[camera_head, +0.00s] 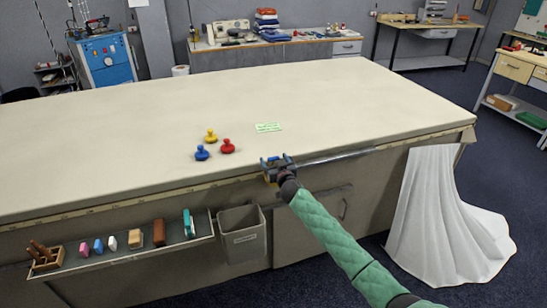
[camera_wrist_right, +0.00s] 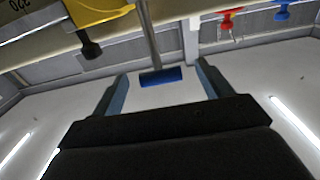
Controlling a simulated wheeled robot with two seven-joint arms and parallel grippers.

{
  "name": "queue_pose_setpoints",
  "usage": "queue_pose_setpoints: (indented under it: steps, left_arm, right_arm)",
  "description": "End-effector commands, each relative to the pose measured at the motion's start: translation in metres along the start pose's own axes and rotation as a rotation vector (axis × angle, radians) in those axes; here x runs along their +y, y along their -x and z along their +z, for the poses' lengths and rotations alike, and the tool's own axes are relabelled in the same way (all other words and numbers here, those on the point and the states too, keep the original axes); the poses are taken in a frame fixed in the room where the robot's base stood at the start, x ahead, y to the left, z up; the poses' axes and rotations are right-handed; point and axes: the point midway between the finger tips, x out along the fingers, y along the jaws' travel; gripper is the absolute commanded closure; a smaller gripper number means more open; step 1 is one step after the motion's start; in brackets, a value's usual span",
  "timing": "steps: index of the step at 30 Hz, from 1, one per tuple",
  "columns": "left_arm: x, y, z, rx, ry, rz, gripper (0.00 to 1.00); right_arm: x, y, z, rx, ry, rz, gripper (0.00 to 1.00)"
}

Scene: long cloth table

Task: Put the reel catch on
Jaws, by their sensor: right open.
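A grey rod with a blue grip (camera_wrist_right: 160,77) shows in the right wrist view, with the grip between the two fingers of my right gripper. I take this to be the reel catch's lever. A yellow part (camera_wrist_right: 98,12) with a black knob is beside it at the upper left. In the head view my right gripper (camera_head: 276,163) is at the table's front edge, at the left end of a grey metal bar (camera_head: 337,157). It is open, and no finger visibly presses on the grip. The gripper largely hides the catch in the head view. My left gripper is out of view.
Yellow (camera_head: 211,136), red (camera_head: 227,146) and blue (camera_head: 202,153) knobbed pieces and a green note (camera_head: 268,127) lie on the long table (camera_head: 350,95). A tool shelf (camera_head: 130,250) and a grey bin (camera_head: 243,236) are along its front. White cloth (camera_head: 440,215) hangs at right.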

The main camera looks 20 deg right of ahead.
Motion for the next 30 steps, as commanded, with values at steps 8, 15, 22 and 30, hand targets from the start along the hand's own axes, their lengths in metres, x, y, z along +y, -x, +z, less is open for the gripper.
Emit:
queue_pose_setpoints:
  steps: [8, 15, 22, 30]
  left_arm:
    - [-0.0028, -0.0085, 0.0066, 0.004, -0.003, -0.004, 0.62]
    - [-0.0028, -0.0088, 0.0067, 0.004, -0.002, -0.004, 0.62]
    - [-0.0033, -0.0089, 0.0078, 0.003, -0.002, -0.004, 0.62]
    - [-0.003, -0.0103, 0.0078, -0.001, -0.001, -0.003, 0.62]
  right_arm:
    - [0.0, -0.0145, 0.0004, -0.001, 0.001, 0.0, 0.22]
    - [0.0, -0.0145, 0.0007, -0.001, 0.0, 0.0, 0.26]
    - [-0.0001, -0.0145, 0.0006, -0.001, 0.0, 0.0, 0.71]
    - [-0.0001, -0.0142, 0.0017, 0.002, 0.0, 0.0, 0.82]
